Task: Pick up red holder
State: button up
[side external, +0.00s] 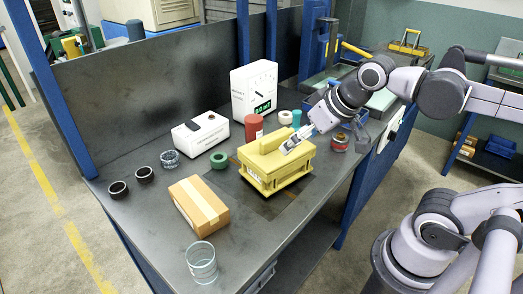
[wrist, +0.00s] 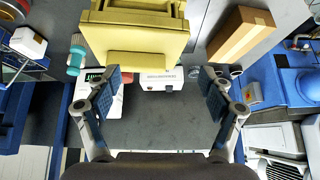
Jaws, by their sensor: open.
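The red holder is most likely the upright red cylinder (side external: 253,127) behind the yellow box (side external: 280,165), in front of the white dial instrument. My gripper (side external: 290,146) is just above the yellow box's top in the side view, to the right of and nearer than the red cylinder. In the wrist view my gripper (wrist: 162,80) has its two fingers wide apart with nothing held between them.
The white dial instrument (side external: 254,92) and a white box (side external: 200,133) stand behind. A green ring (side external: 219,160), cardboard box (side external: 199,205) and clear glass (side external: 201,262) are left and front. A red-topped round item (side external: 338,142) lies right. Bare tabletop shows at front left.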

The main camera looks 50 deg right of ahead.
jog(key=w+d+r+m+g+h, duration=0.1)
jog(key=w+d+m+g+h, duration=0.2)
jog(key=d+m, duration=0.75)
jog(key=m+g+h, duration=0.1)
jog(key=m+g, duration=0.3)
jog(key=m, duration=0.4)
send_over(341, 135)
jog(key=a, duration=0.3)
jog(key=f, duration=0.1)
jog(key=shift+a+f+x, duration=0.15)
jog(key=shift+a+x, duration=0.3)
jog(key=shift+x, duration=2.15)
jog(key=shift+a+f+x, duration=0.2)
jog(key=shift+a+x, duration=0.2)
jog(key=shift+x, duration=2.25)
jog(key=shift+a+f+x, duration=0.15)
jog(key=shift+a+x, duration=0.3)
jog(key=shift+x, duration=2.15)
jog(key=shift+w, duration=0.2)
grip_shut()
jog(key=shift+r, duration=0.1)
